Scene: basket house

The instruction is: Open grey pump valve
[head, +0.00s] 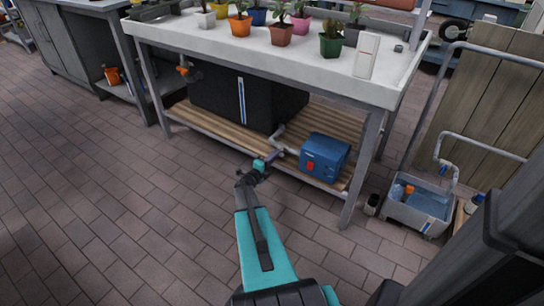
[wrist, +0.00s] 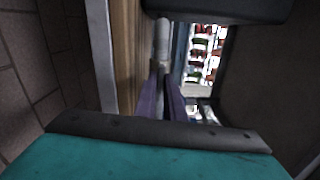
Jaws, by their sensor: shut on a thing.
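The blue pump (head: 325,157) with a red patch on its front stands on the wooden lower shelf of the table. A grey pipe (head: 279,134) runs between the black tank and the pump. My gripper (head: 276,155), with purple fingers, reaches in low at the shelf's front edge, left of the pump. In the wrist view my gripper (wrist: 164,95) is shut on a slim grey part, the grey pump valve, by the grey pipe (wrist: 163,40). The fingers largely hide the valve, and its turn position cannot be made out.
A large black tank (head: 235,97) fills the shelf behind. The table top (head: 335,65) with potted plants hangs above, its front leg (head: 361,170) right of the pump. A grey tub (head: 420,212) stands on the floor at right. The brick floor (head: 110,200) at left is clear.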

